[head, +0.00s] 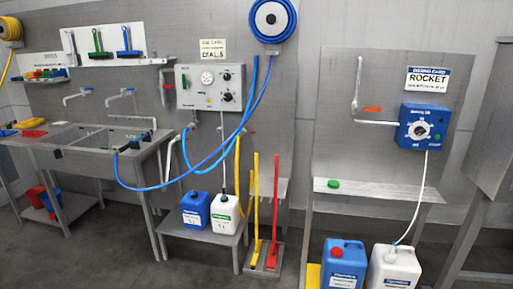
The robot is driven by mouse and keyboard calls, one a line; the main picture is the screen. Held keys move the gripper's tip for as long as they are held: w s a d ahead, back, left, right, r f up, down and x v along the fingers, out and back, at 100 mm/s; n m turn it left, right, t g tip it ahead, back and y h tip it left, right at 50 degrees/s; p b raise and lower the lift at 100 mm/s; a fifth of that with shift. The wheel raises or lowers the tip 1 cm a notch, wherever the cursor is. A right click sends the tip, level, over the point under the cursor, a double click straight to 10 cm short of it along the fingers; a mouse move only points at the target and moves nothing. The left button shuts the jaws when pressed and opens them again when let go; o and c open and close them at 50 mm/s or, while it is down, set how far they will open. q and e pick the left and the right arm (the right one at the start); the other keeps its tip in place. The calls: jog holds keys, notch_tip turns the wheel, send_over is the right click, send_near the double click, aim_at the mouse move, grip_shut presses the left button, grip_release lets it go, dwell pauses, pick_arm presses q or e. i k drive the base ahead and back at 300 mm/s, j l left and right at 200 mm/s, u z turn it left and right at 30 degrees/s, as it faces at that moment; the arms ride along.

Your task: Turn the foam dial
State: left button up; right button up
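A grey control box (210,88) hangs on the left wall panel under a sign (212,49) that reads "DIALS". It carries a round white gauge (207,78) and two dark knobs, an upper knob (226,76) and a lower knob (227,97). A blue dosing box (424,126) on the right wall panel has a round white dial (419,130) on its front. The small labels are too blurred to tell which dial is the foam dial. Neither of my grippers is in view.
A blue hose (135,188) loops from the reel (272,19) across to the sink (85,140). Blue (195,210) and white (225,213) canisters stand on a low shelf below the grey box. Red and yellow handles stand beside them. Floor space at front left is clear.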

aim_at(228, 97)
jog(key=i+j+u, duration=0.2)
jog(key=i+u, duration=0.2)
jog(key=i, duration=0.25)
jog(key=i+u, duration=0.35)
jog(key=i, duration=0.3)
jog(key=i+l+u, duration=0.2)
jog(key=i+u, duration=0.2)
jog(key=i, duration=0.25)
